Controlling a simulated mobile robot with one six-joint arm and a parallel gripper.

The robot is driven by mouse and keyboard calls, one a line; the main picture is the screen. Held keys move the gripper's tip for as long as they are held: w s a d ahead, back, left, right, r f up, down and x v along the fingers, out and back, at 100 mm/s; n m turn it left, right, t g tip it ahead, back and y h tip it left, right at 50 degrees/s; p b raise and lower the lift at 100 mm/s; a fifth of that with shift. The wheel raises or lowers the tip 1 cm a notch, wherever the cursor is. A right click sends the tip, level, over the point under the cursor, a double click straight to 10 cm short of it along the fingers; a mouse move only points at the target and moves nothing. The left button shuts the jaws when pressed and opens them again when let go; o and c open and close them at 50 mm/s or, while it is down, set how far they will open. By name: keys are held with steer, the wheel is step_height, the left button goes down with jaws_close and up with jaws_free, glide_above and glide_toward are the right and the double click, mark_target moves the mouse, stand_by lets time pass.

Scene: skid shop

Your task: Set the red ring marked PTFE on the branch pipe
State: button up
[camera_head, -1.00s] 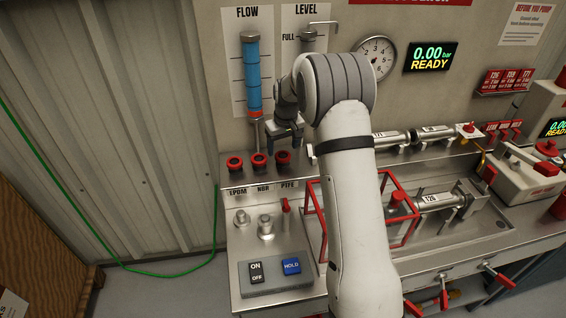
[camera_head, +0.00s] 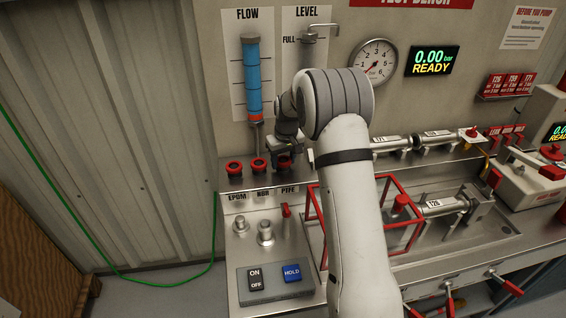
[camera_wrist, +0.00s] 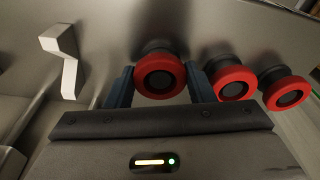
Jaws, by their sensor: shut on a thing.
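The red ring above the PTFE label (camera_head: 284,163) is the rightmost of three red rings on the bench ledge; my gripper partly hides it. In the wrist view this ring (camera_wrist: 160,77) sits between the two blue fingers. My gripper (camera_head: 284,155) is shut on it; the wrist view also shows my gripper (camera_wrist: 160,88). The ring still appears to be at its place on the ledge. Short upright metal stubs (camera_head: 265,232) stand on the bench in front; I cannot tell which one is the branch pipe.
The NBR ring (camera_head: 258,164) and EPDM ring (camera_head: 234,167) are close to the left. A red-handled part (camera_head: 286,211) stands by the stubs. A switch box (camera_head: 274,278) is at the front, and a red frame (camera_head: 398,184) stands right of my arm.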

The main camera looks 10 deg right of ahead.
steer(key=shift+c, duration=0.7)
steer(key=shift+r+p, duration=2)
steer(key=shift+r, duration=1.8)
steer(key=shift+f, duration=0.1)
